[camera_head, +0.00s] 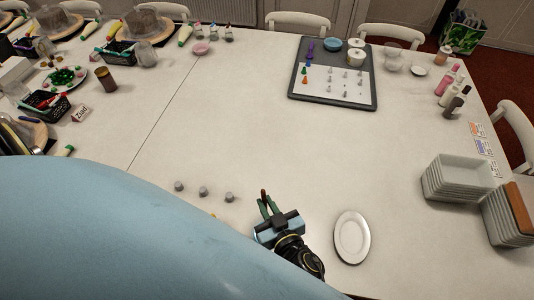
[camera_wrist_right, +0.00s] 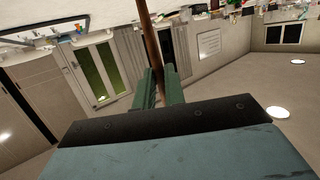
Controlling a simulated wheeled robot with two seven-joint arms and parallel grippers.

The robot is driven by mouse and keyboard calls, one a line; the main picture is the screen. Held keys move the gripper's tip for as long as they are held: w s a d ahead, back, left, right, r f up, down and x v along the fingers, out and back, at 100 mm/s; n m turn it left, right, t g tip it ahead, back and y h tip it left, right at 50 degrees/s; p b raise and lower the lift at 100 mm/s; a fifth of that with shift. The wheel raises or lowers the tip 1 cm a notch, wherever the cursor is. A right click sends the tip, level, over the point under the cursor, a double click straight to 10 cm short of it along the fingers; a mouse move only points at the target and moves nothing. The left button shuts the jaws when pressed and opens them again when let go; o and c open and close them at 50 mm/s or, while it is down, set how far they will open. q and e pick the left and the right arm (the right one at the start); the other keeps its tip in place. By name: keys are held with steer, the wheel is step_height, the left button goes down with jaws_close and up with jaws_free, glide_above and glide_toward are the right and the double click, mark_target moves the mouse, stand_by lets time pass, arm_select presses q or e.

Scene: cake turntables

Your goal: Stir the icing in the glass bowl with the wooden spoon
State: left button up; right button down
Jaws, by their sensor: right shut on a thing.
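My right gripper (camera_head: 268,206) is over the near middle of the white table. Its green fingers are shut on a brown wooden stick, which looks like the wooden spoon's handle (camera_wrist_right: 150,38). In the head view only a short brown end (camera_head: 263,193) shows between the fingers; the spoon's bowl cannot be made out. A clear glass bowl (camera_head: 393,58) stands at the far right of the table, well away from the gripper. Whether it holds icing is too small to tell. My left gripper is not in view.
A white oval plate (camera_head: 352,237) lies right of the gripper. Several small grey nozzles (camera_head: 203,191) stand to its left. A dark tray (camera_head: 333,100) with small items sits farther back. Stacked white dishes (camera_head: 459,180) are at the right. The table's middle is clear.

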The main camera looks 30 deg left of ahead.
mark_target(264, 192)
steer(key=shift+r, duration=0.1)
step_height(264, 192, up, 4)
steer(key=shift+w+f, duration=0.1)
steer(key=shift+r, duration=0.5)
stand_by(0.5)
steer(key=w+d+f+m+t+h+b, duration=0.1)
steer(key=w+d+m+t+h+b, duration=0.3)
steer(key=d, duration=0.6)
steer(key=w+d+m+t+h+b, duration=0.25)
steer(key=w+d+b, duration=0.45)
steer(key=d, duration=0.4)
steer(key=d+r+m+h+b, duration=0.2)
steer(key=d+m+h+b, duration=0.2)
steer(key=d, duration=1.3)
steer(key=shift+d+r+m+h+b, duration=0.2)
steer(key=shift+d+m+h+b, duration=0.2)
steer(key=shift+h+b, duration=0.9)
